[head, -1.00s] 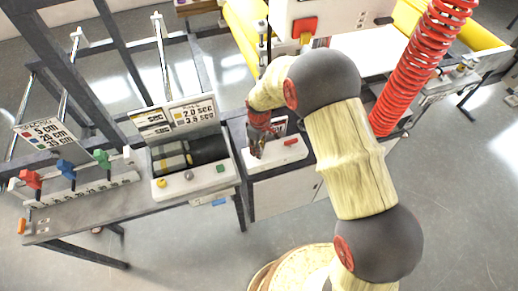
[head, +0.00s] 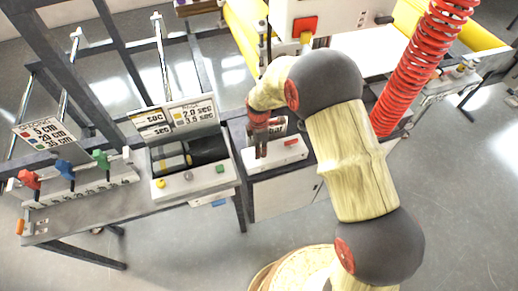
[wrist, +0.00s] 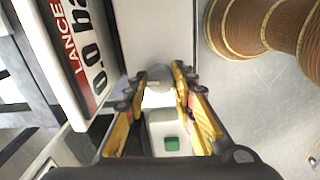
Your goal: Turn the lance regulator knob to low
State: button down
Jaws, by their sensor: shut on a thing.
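The lance regulator panel (head: 283,157) is a white box right of the control bench, with a red part on top. Its upright sign reads "LANCE 0.0 ba…" in the wrist view (wrist: 90,45), cut off at the edge; in the head view the sign (head: 280,126) is partly behind my gripper. My gripper (head: 261,157) points down at the left part of the panel. In the wrist view my yellow-sided fingers (wrist: 158,92) stand on either side of a pale rounded knob (wrist: 158,82) and are shut on it. Its pointer and setting cannot be made out.
A green button (wrist: 172,143) is close to my fingers in the wrist view. The bench at left carries a console with yellow, white and green buttons (head: 189,176) and red, blue and green levers (head: 66,168). A red coiled hose (head: 415,75) hangs at right.

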jog(key=shift+r+n, duration=0.1)
jog(key=shift+n, duration=0.3)
jog(key=c, duration=1.5)
grip_release()
notch_tip(320, 180, up, 12)
jog(key=shift+f, duration=0.1)
